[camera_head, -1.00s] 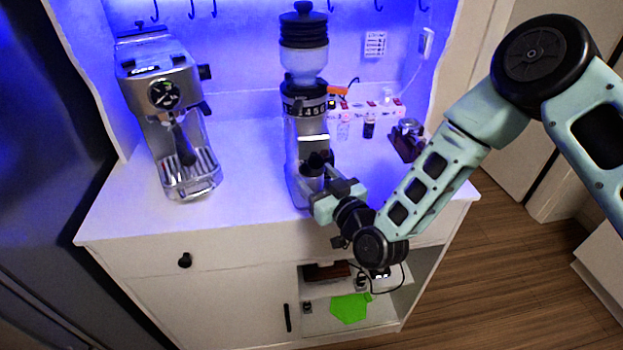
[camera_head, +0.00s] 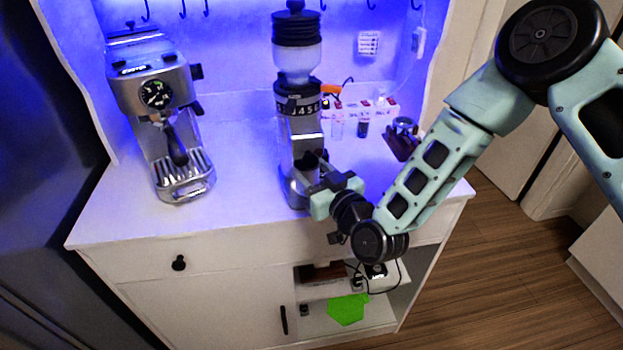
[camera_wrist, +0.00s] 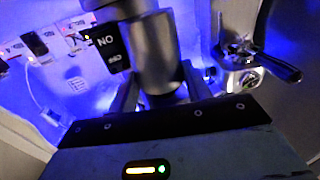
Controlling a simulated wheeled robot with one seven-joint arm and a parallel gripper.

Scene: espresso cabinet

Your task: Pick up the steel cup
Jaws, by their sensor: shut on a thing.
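The steel cup (camera_head: 305,172) appears as a small grey shape with a dark opening, low at the front of the tall coffee grinder (camera_head: 298,110) in the head view. My gripper (camera_head: 324,183) reaches it from the right front and is shut on it. In the wrist view, my gripper (camera_wrist: 160,98) has a finger on each side of a grey metal cylinder. The fingers and the dark surroundings hide much of the cup. I cannot tell whether the cup is clear of its support.
An espresso machine (camera_head: 160,100) stands at the left of the white cabinet top (camera_head: 240,165). Small bottles (camera_head: 363,128) and a wooden stand (camera_head: 402,142) are behind and right of my gripper. Open shelves with a green item (camera_head: 347,309) are below. The counter between machine and grinder is free.

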